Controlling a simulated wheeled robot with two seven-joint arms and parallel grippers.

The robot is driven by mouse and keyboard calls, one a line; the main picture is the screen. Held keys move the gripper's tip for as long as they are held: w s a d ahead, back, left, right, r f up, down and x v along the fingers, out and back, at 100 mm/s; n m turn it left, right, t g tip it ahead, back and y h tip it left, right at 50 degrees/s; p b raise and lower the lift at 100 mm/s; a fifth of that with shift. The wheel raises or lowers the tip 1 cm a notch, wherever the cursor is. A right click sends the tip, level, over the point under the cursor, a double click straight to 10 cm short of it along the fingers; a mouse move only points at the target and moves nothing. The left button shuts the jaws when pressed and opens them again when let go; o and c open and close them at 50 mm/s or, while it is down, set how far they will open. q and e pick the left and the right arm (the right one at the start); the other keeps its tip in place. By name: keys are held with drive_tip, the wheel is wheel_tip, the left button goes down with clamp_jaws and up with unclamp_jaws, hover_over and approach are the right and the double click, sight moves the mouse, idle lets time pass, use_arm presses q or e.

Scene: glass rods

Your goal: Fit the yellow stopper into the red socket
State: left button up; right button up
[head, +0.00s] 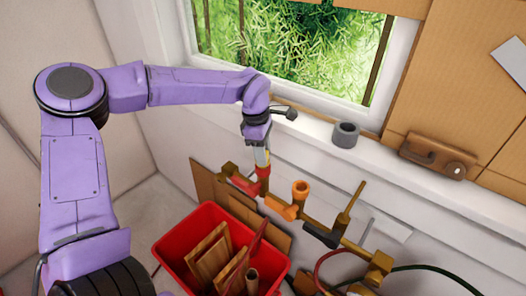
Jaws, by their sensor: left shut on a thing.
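My left gripper (258,141) reaches down from my purple arm and is shut on a pale rod-like piece with a yellowish tint, which I take to be the yellow stopper (262,157). The stopper points down, nearly upright. Directly below it is the red socket (263,173), at the left part of a brass-coloured pipe rack (348,245). The stopper's lower end meets or overlaps the socket's top in this view. I cannot tell whether it is inside or just above. My right gripper is not in view.
An orange socket (301,188) stands just right of the red one on the rack. A red crate (169,243) with wooden pieces stands below. A grey cup-like cylinder (345,134) and a brown metal box (437,156) sit on the window sill (380,152).

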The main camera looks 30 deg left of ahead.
use_arm(q)
drive_tip(key=shift+s+r, duration=0.15)
idle(0.3)
drive_tip(key=shift+p, duration=0.4)
idle(0.4)
drive_tip(key=shift+p, duration=0.35)
drive_tip(key=shift+f+b, duration=0.4)
drive_tip(key=shift+f, duration=0.25)
